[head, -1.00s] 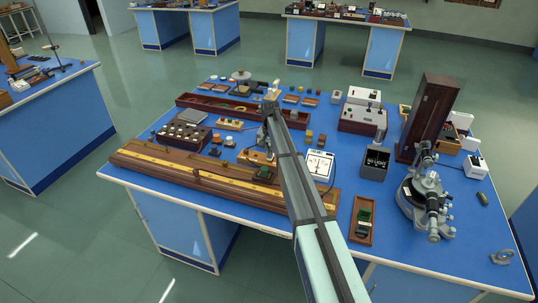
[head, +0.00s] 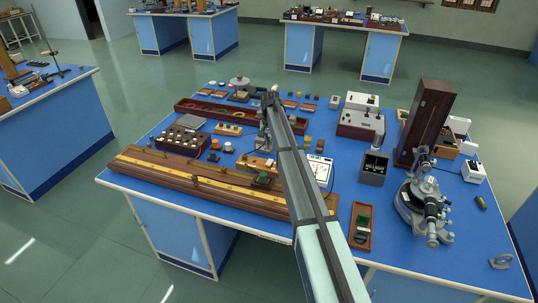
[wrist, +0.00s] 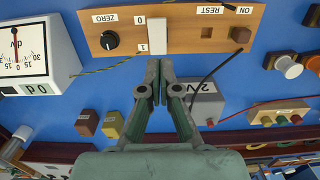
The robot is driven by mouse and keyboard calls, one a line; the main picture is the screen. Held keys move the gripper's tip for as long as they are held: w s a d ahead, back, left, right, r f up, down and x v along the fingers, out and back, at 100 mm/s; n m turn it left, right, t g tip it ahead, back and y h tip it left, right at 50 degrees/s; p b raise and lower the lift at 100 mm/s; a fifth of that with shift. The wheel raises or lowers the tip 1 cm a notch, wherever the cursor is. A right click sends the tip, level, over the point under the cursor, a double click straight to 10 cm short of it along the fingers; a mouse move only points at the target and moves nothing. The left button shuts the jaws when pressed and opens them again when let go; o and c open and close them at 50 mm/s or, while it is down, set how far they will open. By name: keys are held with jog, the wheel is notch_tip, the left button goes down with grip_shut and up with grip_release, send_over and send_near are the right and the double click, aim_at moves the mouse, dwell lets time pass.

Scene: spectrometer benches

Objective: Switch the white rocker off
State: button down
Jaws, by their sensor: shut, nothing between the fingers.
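The white rocker (wrist: 157,36) sits on a light wooden panel (wrist: 190,28) in the wrist view, between the labels 0 and 1. Which side of it is pressed in is too small to tell. My gripper (wrist: 158,68) is shut and empty, its fingertips pointing at the rocker's end beside the 1 label; I cannot tell whether they touch. In the head view my gripper (head: 263,143) hangs over the wooden panel (head: 256,162), and the rocker cannot be made out there.
On the panel are a black ZERO knob (wrist: 110,41) and a brown button (wrist: 240,34). A white dial meter (wrist: 38,52) stands beside it. A grey 2V box (wrist: 207,106) with a black wire, small blocks (wrist: 88,122) and a terminal board (wrist: 285,112) lie nearby.

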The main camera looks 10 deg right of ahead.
notch_tip(320, 180, up, 7)
jog(key=b, duration=0.2)
send_over(267, 163)
jog(key=w+d, duration=0.2)
jog(key=w, duration=0.1)
jog(key=shift+s+a+r, duration=0.1)
jog(key=shift+s+r, duration=0.1)
jog(key=shift+f, duration=0.1)
jog(key=m+b, duration=0.1)
jog(key=m, duration=0.5)
jog(key=m+b, duration=0.2)
jog(key=m, duration=0.4)
jog(key=m+g+b, duration=0.1)
jog(key=m+b, duration=0.1)
jog(key=m, duration=0.4)
jog(key=shift+s+a+r+y, duration=0.25)
jog(key=shift+a+y, duration=0.05)
jog(key=shift+f, duration=0.1)
jog(key=f+p, duration=0.1)
jog(key=f, duration=0.3)
jog(key=s+f+p, duration=0.1)
jog(key=f+p, duration=0.1)
jog(key=f, duration=0.3)
jog(key=a+f+p, duration=0.1)
jog(key=f, duration=0.3)
jog(key=shift+s+f, duration=0.35)
